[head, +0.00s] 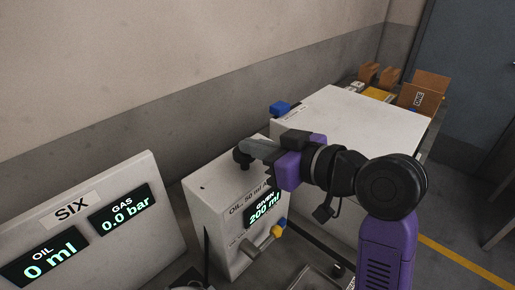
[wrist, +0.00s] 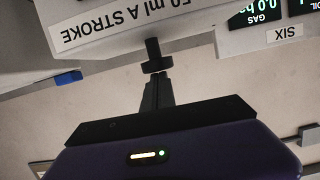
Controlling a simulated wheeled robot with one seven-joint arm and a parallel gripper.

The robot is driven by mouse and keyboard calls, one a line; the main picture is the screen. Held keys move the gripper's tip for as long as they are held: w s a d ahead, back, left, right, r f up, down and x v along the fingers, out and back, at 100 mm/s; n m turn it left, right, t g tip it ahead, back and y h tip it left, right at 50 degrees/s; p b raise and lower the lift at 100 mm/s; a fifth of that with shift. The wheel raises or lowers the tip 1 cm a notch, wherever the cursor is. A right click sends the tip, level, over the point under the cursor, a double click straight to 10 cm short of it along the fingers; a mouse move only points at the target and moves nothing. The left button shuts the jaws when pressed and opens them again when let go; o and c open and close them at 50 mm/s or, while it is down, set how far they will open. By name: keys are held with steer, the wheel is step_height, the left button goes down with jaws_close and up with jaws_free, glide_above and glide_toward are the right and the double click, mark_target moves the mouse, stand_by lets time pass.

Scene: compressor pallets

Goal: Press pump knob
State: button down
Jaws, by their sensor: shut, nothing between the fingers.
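The oil pump is a white box (head: 208,205) marked "OIL 50 ml A STROKE", with a lit display reading "GIVEN 200 ml" (head: 264,209). Its black knob (head: 241,158) stands on top of the box. My gripper (head: 252,147) is shut and empty, with its fingertips at the knob. In the wrist view, which is upside down, the shut fingers (wrist: 156,82) point at the knob (wrist: 156,66) and its dark stem. I cannot tell whether they touch. The pump's label also shows in the wrist view (wrist: 125,20).
A panel marked "SIX" (head: 71,206) at the left reads oil 0 ml and gas 0.0 bar. A grey and yellow fitting (head: 264,240) sticks out from the pump's front. A large white box (head: 345,120) stands behind, with cardboard boxes (head: 424,93) beyond it.

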step_height(320, 180, up, 2)
steer(key=shift+w+r+p, duration=0.1)
steer(key=shift+p, duration=0.4)
steer(key=b+v, duration=0.2)
steer(key=v, duration=0.8)
